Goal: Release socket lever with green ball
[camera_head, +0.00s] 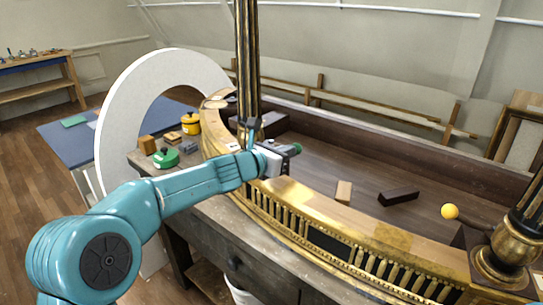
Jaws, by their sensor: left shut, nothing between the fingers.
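My left gripper (291,150) is at the end of the teal arm, in front of the foot of the left black and gilt column (247,60). Its fingers are small and dark here and are shut with nothing held. A small greenish spot shows at the fingertips; I cannot tell if it is a green ball. The arm and gripper hide most of the left column's foot and any lever there. A lever with a yellow ball (450,211) sticks out beside the right column's gilt base (503,256).
A green tool (166,158), wooden blocks and a yellow pot (191,123) stand at left. A large white ring (120,125) stands behind my arm.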

